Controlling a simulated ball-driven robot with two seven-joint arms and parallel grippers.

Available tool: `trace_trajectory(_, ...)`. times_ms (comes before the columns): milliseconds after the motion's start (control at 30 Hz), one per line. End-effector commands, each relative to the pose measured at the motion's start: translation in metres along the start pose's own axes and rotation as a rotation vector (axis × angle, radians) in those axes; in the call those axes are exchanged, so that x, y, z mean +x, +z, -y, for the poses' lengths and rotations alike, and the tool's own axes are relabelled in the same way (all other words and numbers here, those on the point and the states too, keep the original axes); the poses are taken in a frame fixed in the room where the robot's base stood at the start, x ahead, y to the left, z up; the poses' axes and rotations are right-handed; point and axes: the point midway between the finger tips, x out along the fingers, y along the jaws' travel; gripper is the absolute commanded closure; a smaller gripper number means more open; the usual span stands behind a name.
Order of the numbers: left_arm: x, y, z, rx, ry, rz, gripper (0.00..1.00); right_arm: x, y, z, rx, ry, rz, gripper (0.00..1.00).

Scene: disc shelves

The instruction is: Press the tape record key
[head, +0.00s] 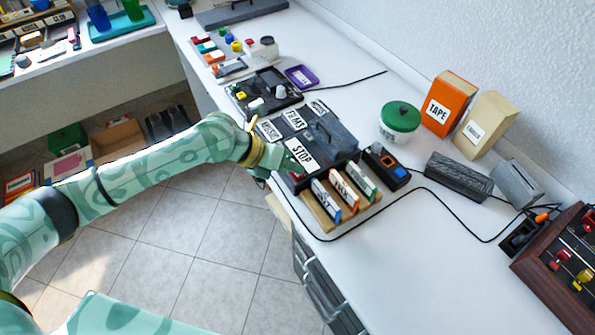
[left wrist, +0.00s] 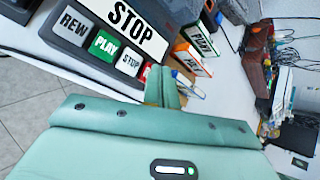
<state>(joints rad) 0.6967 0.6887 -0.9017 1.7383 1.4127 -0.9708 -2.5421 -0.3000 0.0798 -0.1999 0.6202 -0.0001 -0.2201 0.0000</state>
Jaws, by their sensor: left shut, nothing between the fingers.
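The dark tape recorder (head: 318,145) lies on the white counter, with a large STOP label on top. In the left wrist view, its front row shows a REW key (left wrist: 72,27), a green PLAY key (left wrist: 104,46), a white STOP key (left wrist: 130,62) and a red key (left wrist: 146,73). The red key's lettering is mostly hidden by my fingers. My left gripper (head: 277,163) is shut and empty at the recorder's front edge. In the left wrist view its fingers (left wrist: 162,84) are right beside the red key; I cannot tell whether they touch it. My right gripper is out of view.
A wooden rack (head: 322,216) with several labelled cassettes stands beside the recorder, close to my gripper. A small black device (head: 385,167), a green-lidded jar (head: 399,120) and a black cable (head: 440,203) lie beyond.

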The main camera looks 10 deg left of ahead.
Motion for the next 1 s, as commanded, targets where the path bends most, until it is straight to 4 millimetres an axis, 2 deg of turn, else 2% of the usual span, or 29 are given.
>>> trace_trajectory(633,0.003,-0.002,-0.002,0.000,0.000,-0.001,1.00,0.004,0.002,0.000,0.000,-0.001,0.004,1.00)
trace_trajectory(1000,-0.008,0.006,0.006,0.002,0.000,0.000,1.00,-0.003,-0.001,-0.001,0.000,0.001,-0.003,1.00)
